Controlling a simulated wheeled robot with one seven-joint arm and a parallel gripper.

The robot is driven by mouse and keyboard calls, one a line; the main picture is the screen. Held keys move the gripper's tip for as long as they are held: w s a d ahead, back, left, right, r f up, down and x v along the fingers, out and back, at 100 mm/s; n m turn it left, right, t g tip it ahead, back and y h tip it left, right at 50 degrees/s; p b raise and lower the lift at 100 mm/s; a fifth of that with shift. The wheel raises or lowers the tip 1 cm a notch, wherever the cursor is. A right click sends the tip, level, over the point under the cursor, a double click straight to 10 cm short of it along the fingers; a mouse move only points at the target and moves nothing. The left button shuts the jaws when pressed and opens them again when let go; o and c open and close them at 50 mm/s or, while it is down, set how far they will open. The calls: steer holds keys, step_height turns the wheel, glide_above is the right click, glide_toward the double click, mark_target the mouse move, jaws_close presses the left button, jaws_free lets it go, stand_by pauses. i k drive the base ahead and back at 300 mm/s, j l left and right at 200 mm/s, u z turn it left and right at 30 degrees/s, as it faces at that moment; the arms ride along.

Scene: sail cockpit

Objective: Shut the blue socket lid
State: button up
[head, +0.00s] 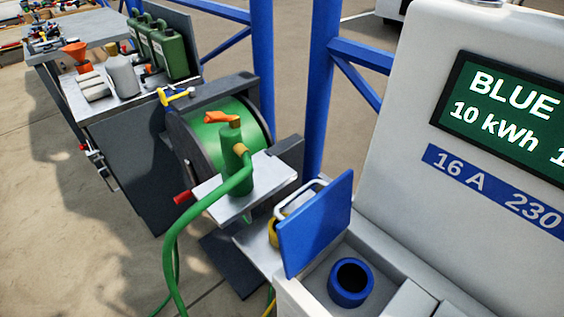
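The blue socket lid (314,225) stands open and roughly upright at the left edge of the socket recess on the pedestal. The blue socket (350,283) is a round ring with a dark, empty-looking hole, sitting uncovered in the recess to the right of the lid. My gripper does not show in the head view, so its state and place cannot be seen.
The white pedestal (419,95) with a green screen (512,110) rises behind and right of the socket. A green hose nozzle (236,165) stands on a small plate left of the lid, before a green reel (236,122). Blue posts (321,85) stand behind.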

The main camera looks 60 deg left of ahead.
mark_target(303, 235)
steer(key=i+j+u, duration=0.1)
steer(key=j+u, duration=0.15)
steer(key=i+j+u, duration=0.1)
steer(key=j+u, duration=0.15)
steer(key=j, duration=0.15)
steer(key=i+j+u, duration=0.25)
steer(key=k+j+u, duration=0.1)
steer(key=k, duration=0.7)
